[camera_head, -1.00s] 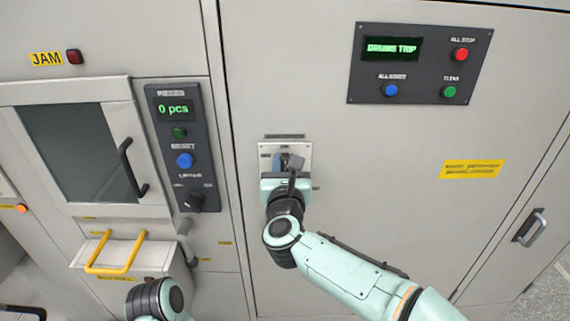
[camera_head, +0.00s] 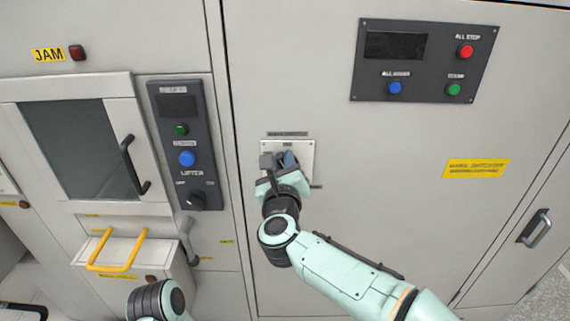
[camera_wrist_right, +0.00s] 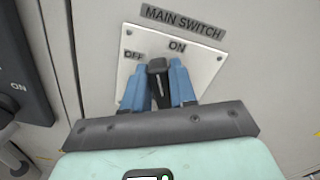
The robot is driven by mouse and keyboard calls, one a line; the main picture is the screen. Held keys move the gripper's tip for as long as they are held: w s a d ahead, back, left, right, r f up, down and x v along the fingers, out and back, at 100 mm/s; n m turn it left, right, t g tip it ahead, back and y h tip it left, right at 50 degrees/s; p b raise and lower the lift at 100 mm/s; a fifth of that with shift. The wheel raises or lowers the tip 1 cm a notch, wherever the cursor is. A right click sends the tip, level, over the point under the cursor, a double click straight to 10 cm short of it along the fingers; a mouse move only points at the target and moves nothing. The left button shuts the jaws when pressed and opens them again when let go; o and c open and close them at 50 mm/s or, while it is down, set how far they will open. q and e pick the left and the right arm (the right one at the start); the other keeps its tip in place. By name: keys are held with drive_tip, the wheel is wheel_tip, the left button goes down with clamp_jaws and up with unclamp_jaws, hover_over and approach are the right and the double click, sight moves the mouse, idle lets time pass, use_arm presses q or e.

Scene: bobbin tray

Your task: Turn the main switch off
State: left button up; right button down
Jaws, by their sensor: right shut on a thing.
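The main switch has a pale plate (camera_head: 305,150) on the cabinet door, labelled MAIN SWITCH, OFF and ON in the right wrist view (camera_wrist_right: 205,66). Its black handle (camera_wrist_right: 157,66) stands between the blue fingers of my right gripper (camera_wrist_right: 160,80), which is shut on it. The handle tip points between the OFF label, at left, and the ON label, at right. In the head view my right gripper (camera_head: 279,161) covers much of the plate and hides the handle. My left gripper is out of view; only part of that arm shows at the bottom left.
Right of the switch, a dark panel (camera_head: 440,62) carries an unlit display and red, blue and green buttons. Left is a lifter panel (camera_head: 168,133) with an unlit display and a knob. A yellow handle (camera_head: 116,251) sticks out at lower left.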

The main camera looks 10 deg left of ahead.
drive_tip(key=n, duration=0.2)
drive_tip(key=shift+a+f+n, duration=0.15)
drive_tip(key=shift+a+n, duration=0.1)
drive_tip(key=shift+n, duration=0.15)
drive_tip(key=n, duration=0.3)
drive_tip(key=shift+s+a+f+n, duration=0.1)
drive_tip(key=shift+a+f+n, duration=0.2)
drive_tip(key=shift+n, duration=0.1)
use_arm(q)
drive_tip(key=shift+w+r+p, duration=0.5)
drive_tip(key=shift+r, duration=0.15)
use_arm(e)
drive_tip(key=shift+f+n, duration=0.2)
drive_tip(key=shift+n, duration=0.8)
drive_tip(key=shift+f+n, duration=0.2)
drive_tip(key=shift+n, duration=0.8)
drive_tip(key=shift+f+n, duration=0.2)
drive_tip(key=shift+n, duration=0.8)
drive_tip(key=c, duration=1)
unclamp_jaws()
drive_tip(key=shift+s, duration=0.1)
